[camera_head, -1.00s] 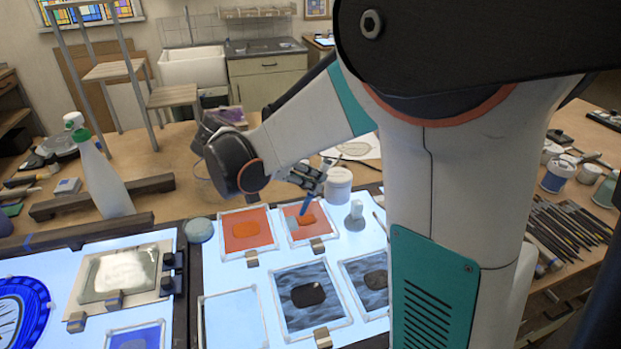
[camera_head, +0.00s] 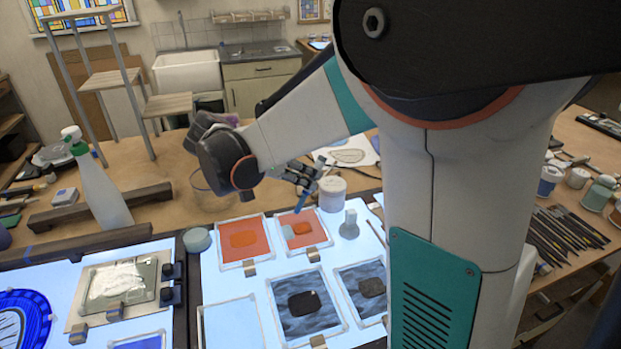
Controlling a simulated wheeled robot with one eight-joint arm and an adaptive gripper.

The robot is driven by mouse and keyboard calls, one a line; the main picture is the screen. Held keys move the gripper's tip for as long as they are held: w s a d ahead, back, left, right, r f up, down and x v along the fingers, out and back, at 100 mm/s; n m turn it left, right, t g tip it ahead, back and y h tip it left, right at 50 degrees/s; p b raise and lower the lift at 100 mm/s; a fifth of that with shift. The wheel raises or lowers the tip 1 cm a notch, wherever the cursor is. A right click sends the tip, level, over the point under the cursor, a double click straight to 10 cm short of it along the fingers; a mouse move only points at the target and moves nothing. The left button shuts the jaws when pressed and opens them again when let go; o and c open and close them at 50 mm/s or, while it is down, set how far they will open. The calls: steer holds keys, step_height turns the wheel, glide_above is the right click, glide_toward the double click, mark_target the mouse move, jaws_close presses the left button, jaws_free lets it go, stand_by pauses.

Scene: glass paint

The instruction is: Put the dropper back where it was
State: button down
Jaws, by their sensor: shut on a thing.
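The dropper (camera_head: 304,200) shows as a thin blue stick, steeply tilted. My gripper (camera_head: 308,184) is shut on its upper part, and the dropper's lower end points down over the far edge of the right orange panel (camera_head: 316,234). The tip looks clear of the panel, but it is small here. A white jar (camera_head: 332,193) stands just right of my gripper, and a small grey-white bottle (camera_head: 349,226) stands nearer on the light table. I cannot tell from this view which place the dropper came from.
The lit table (camera_head: 231,322) carries another orange panel (camera_head: 243,241), two dark panels (camera_head: 306,306) and a round pale-blue lidded pot (camera_head: 197,240). A tall spray bottle (camera_head: 98,190) stands at left. Brushes (camera_head: 566,233) and jars lie at right. My arm covers the right-centre.

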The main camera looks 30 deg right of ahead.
step_height(320, 180, up, 11)
steer(key=p, duration=0.7)
steer(key=shift+p, duration=0.4)
steer(key=shift+f, duration=0.1)
